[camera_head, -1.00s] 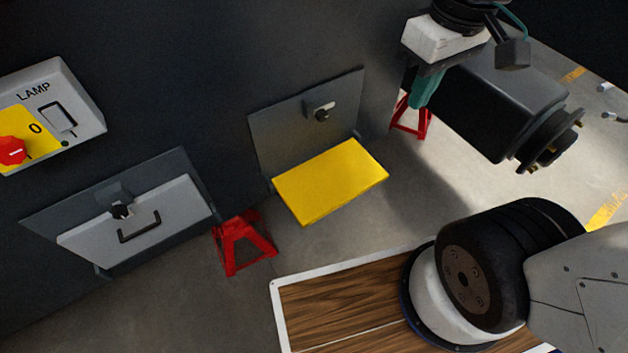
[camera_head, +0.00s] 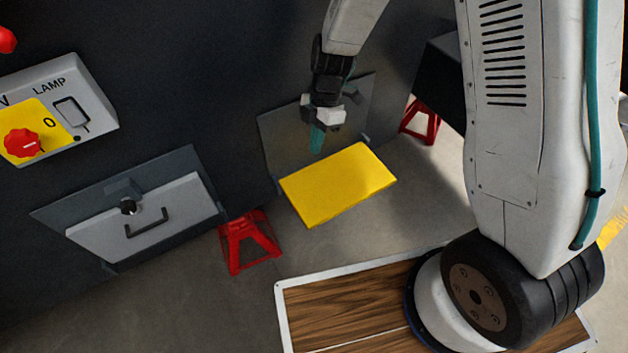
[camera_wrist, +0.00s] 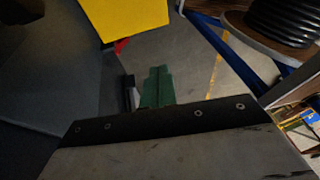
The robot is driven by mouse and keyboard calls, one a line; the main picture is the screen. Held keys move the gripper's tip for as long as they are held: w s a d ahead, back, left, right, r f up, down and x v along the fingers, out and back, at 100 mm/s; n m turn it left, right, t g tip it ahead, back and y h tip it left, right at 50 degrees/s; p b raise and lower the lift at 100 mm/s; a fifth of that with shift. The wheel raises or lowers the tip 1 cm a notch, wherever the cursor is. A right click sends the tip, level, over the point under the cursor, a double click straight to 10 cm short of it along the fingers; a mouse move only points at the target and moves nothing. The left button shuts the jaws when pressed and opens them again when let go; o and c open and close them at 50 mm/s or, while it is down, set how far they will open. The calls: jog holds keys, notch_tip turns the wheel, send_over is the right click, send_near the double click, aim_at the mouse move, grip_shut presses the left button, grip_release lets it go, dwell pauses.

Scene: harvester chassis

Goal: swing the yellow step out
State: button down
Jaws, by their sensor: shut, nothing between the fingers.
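The yellow step (camera_head: 340,186) sticks out flat from the grey back plate (camera_head: 285,140) on the dark chassis wall. In the wrist view the step (camera_wrist: 126,16) shows at the top edge, apart from my fingers. My gripper (camera_head: 317,141) points down in front of the plate, above the step's wall-side edge. Its green fingers (camera_wrist: 157,84) are shut with nothing between them. I cannot tell whether the fingertips touch the plate. The small latch on the plate is hidden behind my gripper.
A grey flap with a black handle (camera_head: 147,222) is left of the step. A red stand (camera_head: 245,241) stands below and left, another red stand (camera_head: 420,121) behind right. The lamp box (camera_head: 65,108) with a red knob is upper left.

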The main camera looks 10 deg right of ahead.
jog(key=s+d+x, duration=0.1)
jog(key=x, duration=1.2)
jog(key=shift+f, duration=0.4)
jog(key=shift+s+d+f, duration=0.1)
jog(key=shift+s+d, duration=0.05)
jog(key=shift+s, duration=0.05)
